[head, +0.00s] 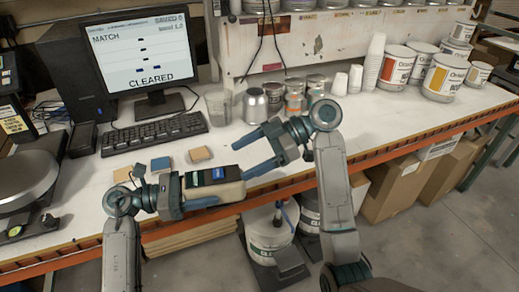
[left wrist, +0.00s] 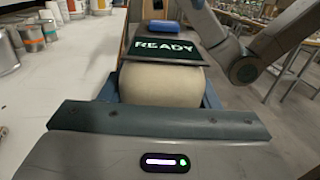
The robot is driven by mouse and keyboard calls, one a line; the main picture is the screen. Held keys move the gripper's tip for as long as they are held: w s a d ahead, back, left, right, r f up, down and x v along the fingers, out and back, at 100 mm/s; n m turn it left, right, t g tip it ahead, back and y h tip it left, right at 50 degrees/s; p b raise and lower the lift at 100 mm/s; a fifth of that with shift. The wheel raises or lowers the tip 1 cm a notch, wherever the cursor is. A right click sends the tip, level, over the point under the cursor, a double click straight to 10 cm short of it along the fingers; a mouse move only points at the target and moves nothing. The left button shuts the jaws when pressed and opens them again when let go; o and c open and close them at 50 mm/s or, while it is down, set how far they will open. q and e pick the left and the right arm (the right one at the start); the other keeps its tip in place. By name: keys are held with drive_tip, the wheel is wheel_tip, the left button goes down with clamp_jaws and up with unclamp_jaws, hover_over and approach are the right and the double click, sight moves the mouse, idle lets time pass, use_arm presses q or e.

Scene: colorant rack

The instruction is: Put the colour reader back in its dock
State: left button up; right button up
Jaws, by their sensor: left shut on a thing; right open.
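The colour reader (head: 228,190) has a cream body, a dark screen and a blue part on top. My left gripper (head: 205,193) is shut on its body and holds it over the front edge of the bench. In the left wrist view the colour reader (left wrist: 162,85) sits between the fingers, and its screen reads READY. My right gripper (head: 250,153) is open and empty, just above and to the right of the reader. I cannot make out the dock for certain; a small black block (head: 82,139) stands beside the keyboard.
The monitor (head: 140,55) reads MATCH and CLEARED, with a keyboard (head: 155,133) before it. Small colour cards (head: 200,154) lie near the left arm. A scale (head: 25,185) stands at left. Cans (head: 275,97) and paint tubs (head: 445,78) line the back. The right front bench is clear.

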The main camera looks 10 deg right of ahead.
sight(218, 171)
drive_tip(key=x, duration=0.9)
drive_tip(key=shift+c, duration=0.4)
drive_tip(key=c, duration=1.1)
use_arm(q)
drive_tip(key=o, duration=1.7)
drive_tip(key=shift+c, duration=0.2)
use_arm(e)
drive_tip(key=shift+r, duration=0.1)
drive_tip(key=c, duration=0.5)
use_arm(q)
drive_tip(key=shift+a, duration=0.1)
